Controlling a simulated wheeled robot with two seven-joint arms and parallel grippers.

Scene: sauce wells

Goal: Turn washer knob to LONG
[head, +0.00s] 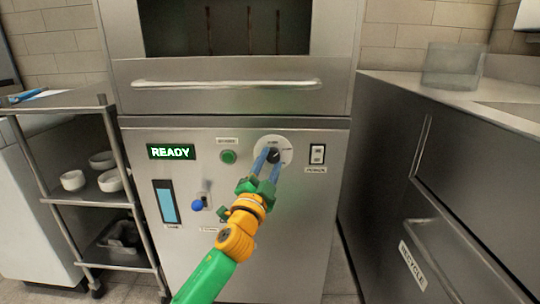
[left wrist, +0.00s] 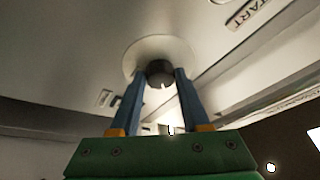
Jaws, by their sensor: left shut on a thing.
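The washer knob (head: 274,155) is a dark round knob on a pale round dial (head: 287,144) on the washer's steel front panel. The dial's labels are too small to read. My left gripper (head: 269,162) reaches up from below and is shut on the knob, one blue finger on each side. The left wrist view shows the knob (left wrist: 159,73) between the fingertips of the left gripper (left wrist: 157,78), with a notch at its lower edge. Which setting the knob points to cannot be told. My right gripper is not in view.
A green READY display (head: 171,152), a green button (head: 229,157) and a power switch (head: 317,154) flank the dial. A blue-tipped lever (head: 197,205) sits lower left. A shelf cart (head: 62,103) with white bowls stands left; a steel counter (head: 430,95) stands right.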

